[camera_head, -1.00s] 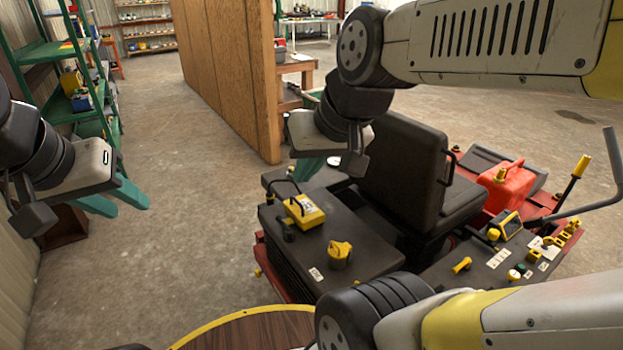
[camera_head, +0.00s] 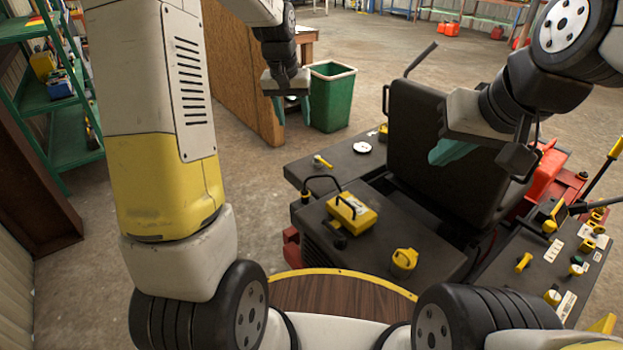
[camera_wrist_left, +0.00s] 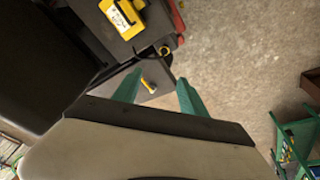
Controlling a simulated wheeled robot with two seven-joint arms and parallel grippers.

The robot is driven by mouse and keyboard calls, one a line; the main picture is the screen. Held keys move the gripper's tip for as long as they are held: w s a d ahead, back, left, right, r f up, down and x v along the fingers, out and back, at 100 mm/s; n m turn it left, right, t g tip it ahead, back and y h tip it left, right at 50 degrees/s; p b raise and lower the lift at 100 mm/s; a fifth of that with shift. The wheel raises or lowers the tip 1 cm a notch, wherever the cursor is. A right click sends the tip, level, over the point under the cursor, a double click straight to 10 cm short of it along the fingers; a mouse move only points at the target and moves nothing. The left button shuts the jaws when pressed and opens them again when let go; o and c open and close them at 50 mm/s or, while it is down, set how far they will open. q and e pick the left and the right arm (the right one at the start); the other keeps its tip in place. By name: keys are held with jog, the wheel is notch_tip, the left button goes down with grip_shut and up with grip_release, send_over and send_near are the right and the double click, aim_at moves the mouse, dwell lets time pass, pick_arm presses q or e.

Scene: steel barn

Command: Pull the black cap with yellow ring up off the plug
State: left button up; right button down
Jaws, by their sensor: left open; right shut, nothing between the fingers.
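A small black piece (camera_head: 305,197) stands at the near-left edge of the dark machine deck, left of the yellow box. It looks like the black cap; in the left wrist view a yellowish ring shows around it (camera_wrist_left: 164,50). The plug under it cannot be made out. My left gripper (camera_head: 292,108) is open and empty, fingers pointing down, beyond the deck near the green bin. In the left wrist view its fingers (camera_wrist_left: 157,88) are apart, and the cap is past them. My right gripper (camera_head: 450,152) is shut and empty in front of the seat.
A yellow box (camera_head: 352,213) with a black cable and a yellow knob (camera_head: 404,261) are on the deck. A yellow-handled piece (camera_head: 322,161) lies on its far part. The black seat (camera_head: 418,130) rises to the right. The green bin (camera_head: 331,97) stands on open floor.

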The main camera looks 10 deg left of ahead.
pick_arm(q)
jog(key=w+f+g, duration=0.1)
jog(key=w+f, duration=0.5)
jog(key=f, duration=0.2)
send_near(305, 191)
jog(key=shift+g+y, duration=0.5)
jog(key=shift+g, duration=0.4)
jog(key=f, duration=0.4)
jog(key=w+f, duration=0.1)
jog(key=f, duration=0.7)
jog(key=shift+w+d, duration=0.4)
grip_shut()
jog(key=shift+r, duration=0.1)
